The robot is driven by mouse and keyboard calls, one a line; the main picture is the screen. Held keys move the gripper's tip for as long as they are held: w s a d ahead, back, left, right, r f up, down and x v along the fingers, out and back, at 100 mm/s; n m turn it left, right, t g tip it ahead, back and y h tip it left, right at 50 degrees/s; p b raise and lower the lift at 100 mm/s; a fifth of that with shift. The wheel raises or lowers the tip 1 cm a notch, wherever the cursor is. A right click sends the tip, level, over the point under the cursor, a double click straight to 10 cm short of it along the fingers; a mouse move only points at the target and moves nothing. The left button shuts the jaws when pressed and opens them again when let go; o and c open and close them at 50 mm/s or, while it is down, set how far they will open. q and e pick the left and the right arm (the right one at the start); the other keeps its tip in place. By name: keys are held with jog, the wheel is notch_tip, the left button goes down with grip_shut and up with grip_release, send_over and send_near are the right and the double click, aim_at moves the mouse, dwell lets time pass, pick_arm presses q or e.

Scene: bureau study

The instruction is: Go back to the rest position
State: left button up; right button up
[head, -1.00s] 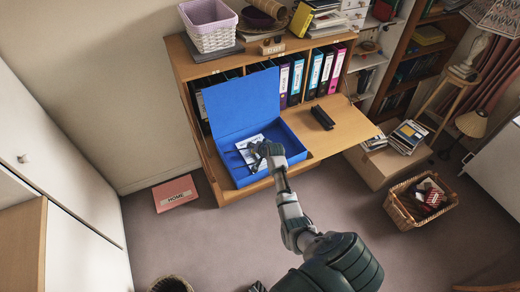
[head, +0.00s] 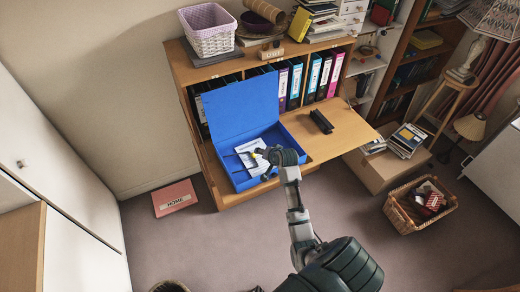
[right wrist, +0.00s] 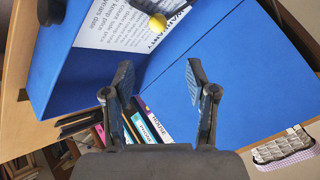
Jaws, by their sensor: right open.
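My right gripper (head: 272,157) is over the front right part of an open blue box file (head: 240,108), with its arm coming up from the bottom. In the right wrist view the gripper (right wrist: 156,80) is open, with nothing between its fingers. A white printed sheet (head: 247,158) lies inside the box, partly hidden by the gripper; the sheet (right wrist: 118,25) also shows in the wrist view. The left gripper is not recognisable in either view.
The box stands on the fold-down flap (head: 345,130) of a wooden bureau, beside a black item (head: 321,121). Binders (head: 326,72) stand behind. A pink HOME folder (head: 174,197) and a wicker basket (head: 418,205) are on the floor.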

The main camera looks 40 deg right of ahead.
jog(key=s+a+f+n, duration=0.1)
jog(key=a, duration=0.1)
jog(key=s+a+f+n+g, duration=0.1)
jog(key=s, duration=0.1)
jog(key=s+a+f+n, duration=0.1)
jog(key=s+a+f, duration=0.1)
jog(key=shift+s+a, duration=0.15)
jog(key=shift+a, duration=0.2)
jog(key=s+a+f+n+g+y, duration=0.1)
jog(key=s+a+n+g, duration=0.15)
jog(key=s+a, duration=0.5)
jog(key=s+a+f+n+g, duration=0.1)
jog(key=s+a+f+n, duration=0.1)
jog(key=s+a+n, duration=0.5)
jog(key=s+a+f+n+g+y, duration=0.1)
jog(key=s+a, duration=0.5)
jog(key=s, duration=0.5)
notch_tip(320, 180, down, 27)
jog(key=s+g, duration=0.1)
jog(key=s, duration=0.1)
jog(key=s+d+f+g, duration=0.1)
jog(key=s+d+f, duration=0.2)
jog(key=s+f, duration=1.2)
jog(key=shift+s+d+f, duration=0.15)
jog(key=shift+s+d, duration=0.05)
jog(key=shift+s, duration=0.95)
jog(key=shift+g, duration=0.25)
